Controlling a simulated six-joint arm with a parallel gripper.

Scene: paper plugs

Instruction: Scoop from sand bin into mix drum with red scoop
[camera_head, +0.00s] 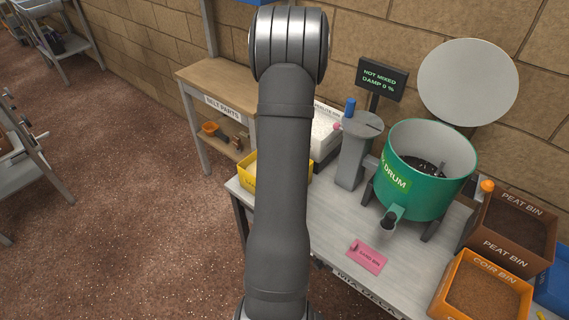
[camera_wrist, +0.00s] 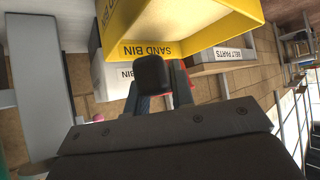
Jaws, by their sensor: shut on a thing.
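The yellow sand bin (camera_head: 249,173) stands on the bench's left part, mostly hidden behind my arm. In the wrist view the sand bin (camera_wrist: 225,33) appears upside down, close beyond my gripper (camera_wrist: 160,95). My gripper is shut on the red scoop (camera_wrist: 188,78), of which only a thin red sliver shows beside a dark block. The scoop's bowl and any load are hidden. In the head view my gripper is hidden behind my arm. The green mix drum (camera_head: 412,205) stands open on the right of the bench, with dark material and a paddle inside.
A grey post (camera_head: 354,155) with a blue knob stands left of the drum. A sign (camera_head: 381,79) reads "NOT MIXED DAMP 0 %". The peat bin (camera_head: 505,242) and coir bin (camera_head: 465,290) are at right. A pink card (camera_head: 368,257) lies in front.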

